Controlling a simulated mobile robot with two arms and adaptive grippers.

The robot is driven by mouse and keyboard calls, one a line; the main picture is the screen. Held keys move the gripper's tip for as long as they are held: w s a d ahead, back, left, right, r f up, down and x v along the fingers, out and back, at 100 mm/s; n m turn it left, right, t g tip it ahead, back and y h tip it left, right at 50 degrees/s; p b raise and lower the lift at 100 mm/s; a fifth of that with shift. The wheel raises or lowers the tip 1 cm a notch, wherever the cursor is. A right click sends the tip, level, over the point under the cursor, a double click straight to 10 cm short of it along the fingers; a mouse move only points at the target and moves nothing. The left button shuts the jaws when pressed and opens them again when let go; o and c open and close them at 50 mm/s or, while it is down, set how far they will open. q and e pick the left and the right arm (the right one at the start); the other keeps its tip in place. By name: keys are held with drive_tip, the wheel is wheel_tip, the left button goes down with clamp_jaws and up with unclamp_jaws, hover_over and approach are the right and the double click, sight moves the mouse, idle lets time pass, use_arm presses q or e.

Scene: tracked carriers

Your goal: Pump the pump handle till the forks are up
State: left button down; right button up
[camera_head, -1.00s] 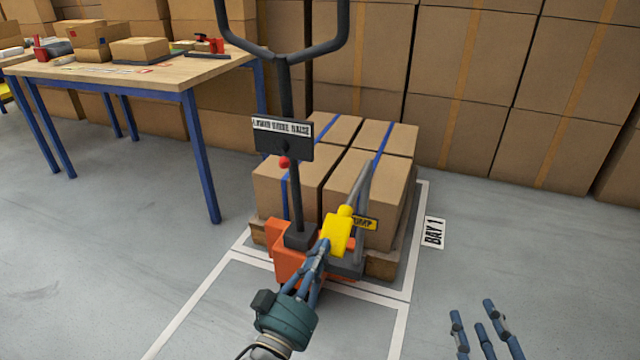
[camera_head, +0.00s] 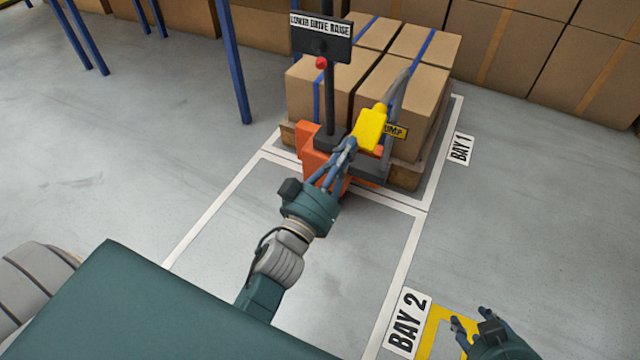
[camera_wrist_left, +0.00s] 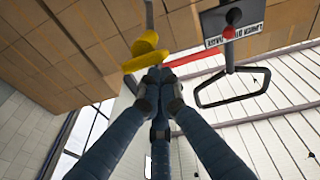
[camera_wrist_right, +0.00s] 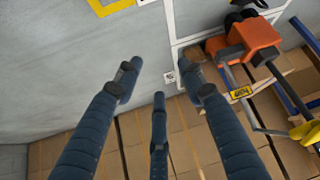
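The yellow pump handle (camera_head: 371,128) sits on a grey lever at the right of the orange truck body (camera_head: 312,160), by a yellow "PUMP" label. My left gripper (camera_head: 348,150) has its fingers drawn together at the handle's lower end. In the left wrist view the fingertips (camera_wrist_left: 156,78) meet against the yellow handle (camera_wrist_left: 146,50). A black panel (camera_head: 321,40) reads "LOWER DRIVE RAISE", with a red knob (camera_head: 321,63) below its middle. The forks are hidden under the loaded wooden pallet (camera_head: 405,176). My right gripper (camera_head: 468,328) is empty, fingers spread, low over the floor.
Strapped cartons (camera_head: 395,95) stand on the pallet inside white lines marked "BAY 1" (camera_head: 460,148). A "BAY 2" sign (camera_head: 408,322) lies nearer. Stacked cartons (camera_head: 500,50) line the back. Floor at left is clear.

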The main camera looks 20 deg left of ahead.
use_arm(q)
drive_tip(key=d+r+p+v, duration=0.1)
drive_tip(key=v, duration=0.9)
drive_tip(key=shift+s+a, duration=0.3)
drive_tip(key=shift+a, duration=0.2)
use_arm(e)
drive_tip(key=s+d+f+g, duration=0.1)
drive_tip(key=s+g, duration=0.1)
drive_tip(key=s, duration=0.2)
drive_tip(key=s+d+f+g+h, duration=0.1)
drive_tip(key=s+f+g, duration=0.1)
drive_tip(key=s, duration=0.3)
drive_tip(key=shift+s+d, duration=0.25)
drive_tip(key=shift+s, duration=0.05)
